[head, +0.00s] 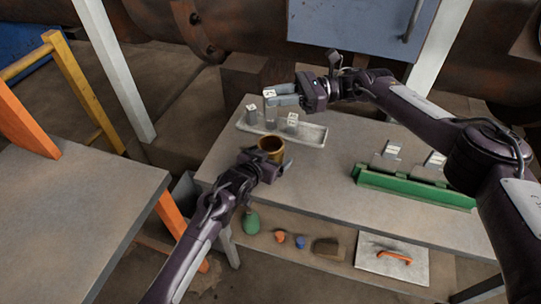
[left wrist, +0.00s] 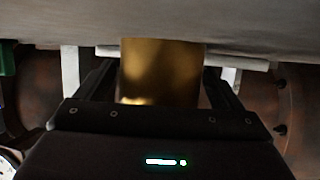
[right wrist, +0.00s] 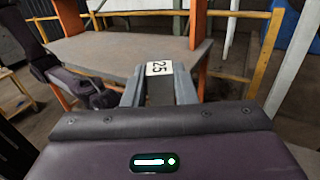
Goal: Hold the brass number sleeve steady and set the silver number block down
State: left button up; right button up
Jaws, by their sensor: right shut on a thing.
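The brass sleeve (head: 270,144) stands upright on the table near its left end. It also shows in the left wrist view (left wrist: 162,72), between the fingers of my left gripper (head: 266,160). Whether those fingers press on it or only flank it, I cannot tell. My right gripper (head: 283,95) is shut on a silver block (head: 269,94) with a white number label on top. In the right wrist view the label on the silver block (right wrist: 158,69) reads 25, turned sideways. The block is held up near the far edge, above the tray and apart from the sleeve.
A pale tray (head: 313,135) behind the sleeve holds other labelled silver blocks (head: 291,121). A green rack (head: 415,188) with two labelled grey pieces stands at right. The table (head: 310,180) is clear between sleeve and rack.

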pick_arm(q)
jog(key=c, duration=1.2)
pick_arm(e)
jog(key=o, duration=1.1)
jog(key=v, duration=1.2)
pick_arm(q)
jog(key=o, duration=1.4)
